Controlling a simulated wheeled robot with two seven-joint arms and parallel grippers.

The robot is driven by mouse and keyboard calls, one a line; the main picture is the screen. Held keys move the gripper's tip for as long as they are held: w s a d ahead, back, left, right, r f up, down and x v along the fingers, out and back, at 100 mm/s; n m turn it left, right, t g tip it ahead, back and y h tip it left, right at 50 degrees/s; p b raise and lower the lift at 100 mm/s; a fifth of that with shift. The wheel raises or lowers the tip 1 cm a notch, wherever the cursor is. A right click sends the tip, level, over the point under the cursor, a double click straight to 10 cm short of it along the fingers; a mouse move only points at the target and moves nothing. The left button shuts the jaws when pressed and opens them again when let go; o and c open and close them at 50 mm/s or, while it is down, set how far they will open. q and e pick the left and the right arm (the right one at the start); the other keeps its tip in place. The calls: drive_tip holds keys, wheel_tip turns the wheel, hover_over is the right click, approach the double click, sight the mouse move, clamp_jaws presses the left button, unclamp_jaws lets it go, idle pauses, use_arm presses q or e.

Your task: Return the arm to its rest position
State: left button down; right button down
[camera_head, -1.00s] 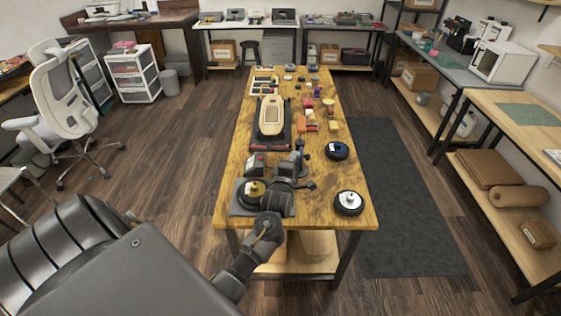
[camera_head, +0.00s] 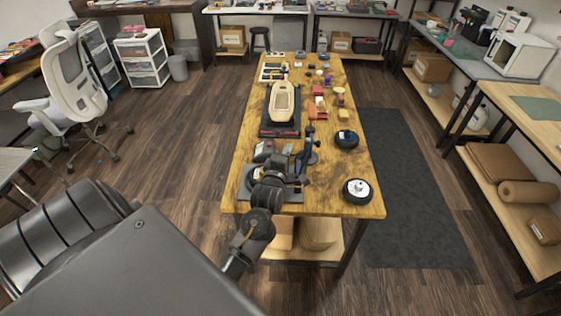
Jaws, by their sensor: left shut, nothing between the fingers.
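My left arm comes in from the lower left and reaches over the near end of the wooden workbench (camera_head: 330,207). Its left gripper (camera_head: 279,163) is shut and empty, pointing away from me above a dark grey plate (camera_head: 290,195). The wrist hides part of the plate and most of a round part on it. My right gripper is not in view.
A dark blue upright tool (camera_head: 310,142) stands close right of the gripper.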

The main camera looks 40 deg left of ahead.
use_arm(q)
drive_tip(key=v, duration=0.2)
drive_tip(key=b+v, duration=0.1)
drive_tip(key=v, duration=0.2)
drive_tip(key=shift+d+r, duration=0.15)
drive_tip(key=shift+d, duration=0.2)
